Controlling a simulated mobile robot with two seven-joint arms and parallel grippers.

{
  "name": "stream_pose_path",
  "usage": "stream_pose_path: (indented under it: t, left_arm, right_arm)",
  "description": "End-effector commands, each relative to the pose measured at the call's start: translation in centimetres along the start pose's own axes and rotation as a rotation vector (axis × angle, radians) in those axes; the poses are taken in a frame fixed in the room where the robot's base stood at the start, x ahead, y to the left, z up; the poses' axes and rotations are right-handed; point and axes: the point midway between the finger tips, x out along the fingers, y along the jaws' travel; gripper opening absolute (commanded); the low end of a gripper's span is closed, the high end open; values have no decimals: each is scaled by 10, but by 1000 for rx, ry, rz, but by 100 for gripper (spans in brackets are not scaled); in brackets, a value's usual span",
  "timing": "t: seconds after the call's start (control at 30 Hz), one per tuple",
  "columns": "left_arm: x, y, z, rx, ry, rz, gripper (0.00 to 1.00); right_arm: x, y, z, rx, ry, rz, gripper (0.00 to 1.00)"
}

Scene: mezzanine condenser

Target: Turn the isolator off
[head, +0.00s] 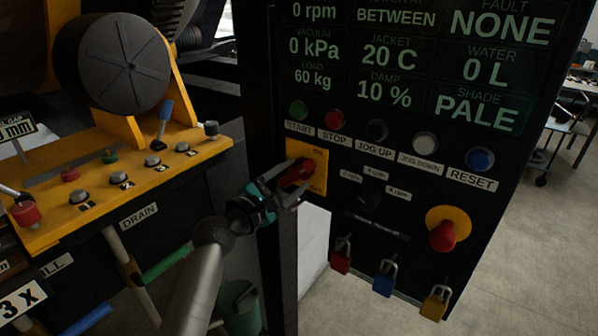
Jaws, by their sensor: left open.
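The isolator is a red rotary handle (299,172) on a yellow plate (319,178) at the left side of the black control panel. An ON mark shows at the top of the plate. The handle appears slanted, from upper right to lower left. My left gripper (290,186) is open at the isolator, its dark fingers reaching to either side of the handle's lower part. I cannot tell whether they touch it. The gripper partly hides the handle and the plate's lower left. My right gripper is not in view.
Push buttons, including red STOP (335,119), sit above the isolator. A speed knob (369,199) and red emergency stop (442,235) are to its right. Padlocks, including a red one (341,255), hang below. A yellow bench (110,182) with knobs and levers stands left.

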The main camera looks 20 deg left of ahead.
Motion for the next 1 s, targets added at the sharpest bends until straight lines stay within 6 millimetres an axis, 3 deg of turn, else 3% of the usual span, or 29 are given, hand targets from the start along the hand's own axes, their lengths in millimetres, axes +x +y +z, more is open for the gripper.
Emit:
stream_pose_path:
  t: [0.2, 0.6, 1.0]
  left_arm:
    - [19, 0, 0, 1, 0, 1, 60]
    - [24, 0, 0, 1, 0, 0, 59]
    - [23, 0, 0, 0, 1, 0, 14]
  right_arm:
    - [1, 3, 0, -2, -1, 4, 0]
    - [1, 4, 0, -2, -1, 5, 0]
    - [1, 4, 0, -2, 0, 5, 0]
